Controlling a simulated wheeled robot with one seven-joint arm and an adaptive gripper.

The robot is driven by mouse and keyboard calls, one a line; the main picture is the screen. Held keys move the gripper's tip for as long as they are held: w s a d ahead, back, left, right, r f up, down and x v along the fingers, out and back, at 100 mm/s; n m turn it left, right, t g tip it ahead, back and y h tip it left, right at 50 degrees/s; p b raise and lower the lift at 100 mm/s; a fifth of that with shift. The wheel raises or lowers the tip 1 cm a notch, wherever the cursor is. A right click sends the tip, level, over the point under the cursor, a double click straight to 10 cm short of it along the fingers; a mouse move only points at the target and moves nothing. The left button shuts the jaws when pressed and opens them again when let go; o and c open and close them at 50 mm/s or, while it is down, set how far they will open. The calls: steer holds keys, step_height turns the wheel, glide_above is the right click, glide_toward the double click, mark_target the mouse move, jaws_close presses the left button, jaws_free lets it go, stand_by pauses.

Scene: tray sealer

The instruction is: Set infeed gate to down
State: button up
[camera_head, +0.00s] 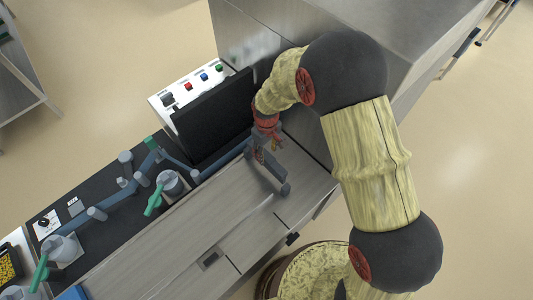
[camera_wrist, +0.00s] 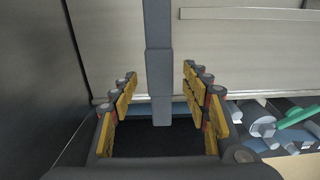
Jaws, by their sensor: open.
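My gripper (camera_head: 268,147) points down at the right end of the tray sealer's grey deck. In the wrist view my gripper (camera_wrist: 159,75) is open, with yellow-padded fingers on both sides of a grey stepped bar (camera_wrist: 157,45). The bar runs between the fingers, and I see a gap on each side of it. In the head view a grey bar with a rounded end (camera_head: 281,189) lies just below my fingers. A black upright panel (camera_head: 213,117) stands to the left of my gripper. I cannot tell for certain which part is the infeed gate.
A white control box (camera_head: 161,97) with coloured buttons stands behind the black panel. A blue rail (camera_head: 216,169) runs along the deck. Green-handled clamps (camera_head: 155,198) are at the left. A steel cabinet (camera_head: 240,32) stands close behind my arm. The front deck (camera_head: 190,245) is mostly clear.

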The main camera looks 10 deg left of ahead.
steer(key=shift+f, duration=1.1)
steer(key=shift+c, duration=1.2)
jaws_close()
